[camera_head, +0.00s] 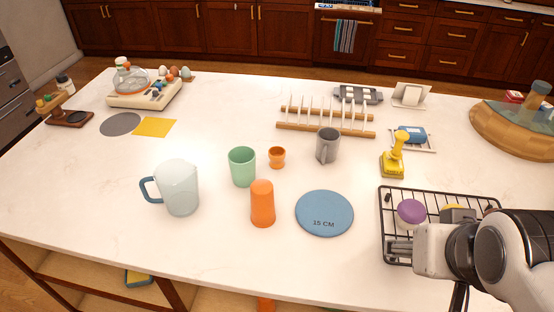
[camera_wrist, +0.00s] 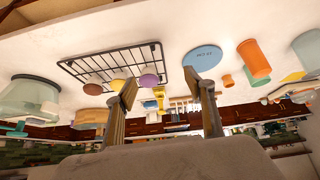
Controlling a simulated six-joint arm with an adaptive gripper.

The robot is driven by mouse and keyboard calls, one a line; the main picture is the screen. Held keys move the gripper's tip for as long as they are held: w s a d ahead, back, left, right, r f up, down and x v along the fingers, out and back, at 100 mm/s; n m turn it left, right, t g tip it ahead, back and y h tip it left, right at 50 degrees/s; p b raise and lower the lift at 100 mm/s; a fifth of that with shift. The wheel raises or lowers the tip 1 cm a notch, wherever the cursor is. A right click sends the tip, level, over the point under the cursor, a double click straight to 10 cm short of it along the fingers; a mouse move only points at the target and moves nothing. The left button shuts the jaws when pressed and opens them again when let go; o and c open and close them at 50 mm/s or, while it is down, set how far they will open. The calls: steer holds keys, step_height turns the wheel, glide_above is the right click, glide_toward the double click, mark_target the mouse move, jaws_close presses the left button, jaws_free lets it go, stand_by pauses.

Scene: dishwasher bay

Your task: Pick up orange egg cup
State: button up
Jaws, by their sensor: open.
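The orange egg cup (camera_head: 277,157) is small and stands upright on the white counter, between a green cup (camera_head: 242,167) and a grey mug (camera_head: 328,146). In the wrist view a small orange thing (camera_wrist: 228,80), which seems to be the egg cup, shows beyond the right finger, beside the larger orange tumbler (camera_wrist: 255,60). My gripper (camera_head: 399,246) is over the near side of the black wire rack at the right, far from the egg cup. In the wrist view my gripper (camera_wrist: 160,84) has its two fingers spread, with nothing held between them.
The orange tumbler (camera_head: 262,204) stands in front of the egg cup. A blue disc (camera_head: 325,213) lies between it and the wire rack (camera_head: 382,222), which bears a purple item (camera_head: 411,212). A pale jug (camera_head: 177,188) stands left. A wooden peg rack (camera_head: 325,131) stands behind.

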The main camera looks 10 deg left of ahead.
steer(key=w+a+n+t, duration=0.1)
steer(key=w+a+t, duration=0.15)
steer(key=w, duration=0.95)
steer(key=n+t+y, duration=0.3)
steer(key=n+y, duration=0.2)
steer(key=y, duration=0.2)
glide_toward(275, 150)
steer(key=shift+s+d+r+g, duration=0.15)
steer(key=shift+s+r+g, duration=0.1)
steer(key=shift+s+r, duration=0.35)
steer(key=shift+f, duration=0.1)
steer(key=shift+x, duration=1.25)
steer(key=shift+w+f, duration=0.1)
steer(key=shift+w, duration=0.05)
steer(key=shift+x, duration=2.5)
